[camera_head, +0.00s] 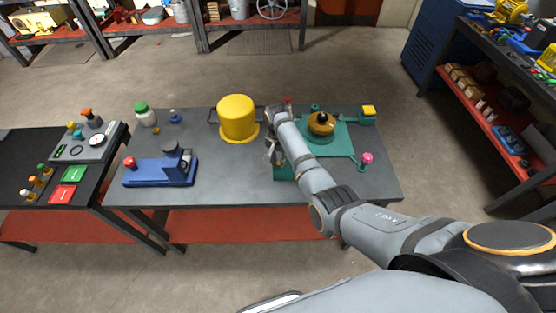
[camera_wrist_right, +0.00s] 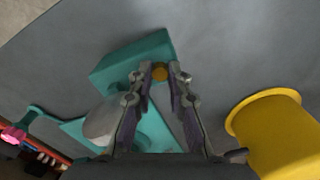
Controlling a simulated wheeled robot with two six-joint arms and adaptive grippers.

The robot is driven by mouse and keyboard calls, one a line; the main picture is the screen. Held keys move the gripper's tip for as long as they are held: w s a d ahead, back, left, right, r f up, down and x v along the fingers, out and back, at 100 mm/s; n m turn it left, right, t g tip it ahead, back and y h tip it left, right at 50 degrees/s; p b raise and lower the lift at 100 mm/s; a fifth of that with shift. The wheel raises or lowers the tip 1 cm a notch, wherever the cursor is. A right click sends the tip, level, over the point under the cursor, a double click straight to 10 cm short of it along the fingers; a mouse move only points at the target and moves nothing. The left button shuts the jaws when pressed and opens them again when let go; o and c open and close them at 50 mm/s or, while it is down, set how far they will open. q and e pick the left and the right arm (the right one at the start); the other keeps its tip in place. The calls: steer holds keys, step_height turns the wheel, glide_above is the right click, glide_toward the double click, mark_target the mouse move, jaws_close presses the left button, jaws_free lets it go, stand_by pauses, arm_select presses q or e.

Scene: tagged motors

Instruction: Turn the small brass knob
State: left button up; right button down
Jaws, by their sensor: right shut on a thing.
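The small brass knob (camera_wrist_right: 159,73) shows in the right wrist view, on a teal box (camera_wrist_right: 135,58). My right gripper (camera_wrist_right: 160,75) has its two fingertips on either side of the knob and is shut on it. In the head view, my right gripper (camera_head: 271,150) reaches down beside the teal box (camera_head: 285,173) at the middle of the grey table; the knob is hidden there by the gripper and arm. My left gripper is not in view.
A yellow cylinder (camera_head: 237,117) stands close left of the gripper. A teal plate with a brass-topped motor (camera_head: 321,124) lies to the right, with a pink knob (camera_head: 367,158). A blue device (camera_head: 160,171) stands at the left.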

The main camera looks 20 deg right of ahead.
mark_target(278, 163)
steer(key=shift+r+n+p, duration=0.2)
steer(key=shift+n+p, duration=0.1)
steer(key=shift+p, duration=0.1)
steer(key=shift+f, duration=0.25)
steer(key=c, duration=1.3)
jaws_free()
step_height(278, 163, up, 12)
steer(key=shift+r, duration=0.1)
